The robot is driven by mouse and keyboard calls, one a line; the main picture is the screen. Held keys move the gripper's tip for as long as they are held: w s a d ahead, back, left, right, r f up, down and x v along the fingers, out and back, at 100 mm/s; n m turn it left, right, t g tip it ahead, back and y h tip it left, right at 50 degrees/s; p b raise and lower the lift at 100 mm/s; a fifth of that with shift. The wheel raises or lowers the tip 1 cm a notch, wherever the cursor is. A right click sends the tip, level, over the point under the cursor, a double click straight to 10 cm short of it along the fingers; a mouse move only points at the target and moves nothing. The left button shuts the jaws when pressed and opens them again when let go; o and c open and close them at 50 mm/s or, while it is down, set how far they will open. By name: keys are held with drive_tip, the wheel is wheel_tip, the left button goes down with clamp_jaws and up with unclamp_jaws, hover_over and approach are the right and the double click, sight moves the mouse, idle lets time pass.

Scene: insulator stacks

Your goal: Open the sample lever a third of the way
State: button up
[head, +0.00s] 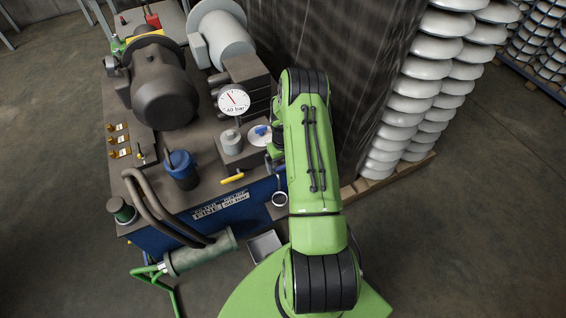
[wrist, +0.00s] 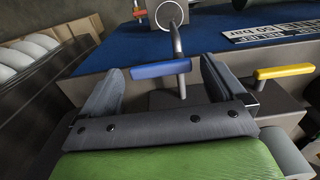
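In the wrist view a blue lever handle (wrist: 161,69) on a grey stem stands between the fingers of my gripper (wrist: 162,80). The fingers are open on either side of it, with a small gap at each end. No label shows which lever is the sample lever.
The hydraulic unit has a blue front panel with a label plate (head: 221,204), a pressure gauge (head: 233,100) and a dark motor (head: 165,95). A metal ring (wrist: 169,15) lies beyond the blue handle. A small tray (head: 264,246) sits below. Insulator stacks (head: 420,90) stand to the right.

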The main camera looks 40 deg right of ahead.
drive_tip(key=c, duration=0.9)
drive_tip(key=shift+o, duration=0.2)
drive_tip(key=shift+s+a+f+m+b, duration=0.1)
drive_tip(key=shift+m+b, duration=0.1)
drive_tip(key=shift+m, duration=0.35)
drive_tip(key=shift+s+m+b, duration=0.1)
drive_tip(key=shift+m+b, duration=0.05)
drive_tip(key=shift+m, duration=0.4)
drive_tip(key=shift+s+a+m, duration=0.1)
drive_tip(key=shift+s+m, duration=0.05)
drive_tip(key=shift+m, duration=0.6)
drive_tip(key=shift+s+a+m, duration=0.1)
drive_tip(key=shift+m, duration=0.65)
drive_tip(key=o, duration=1)
wheel_tip(320, 180, up, 16)
drive_tip(key=p, duration=0.3)
drive_tip(key=shift+p, duration=0.35)
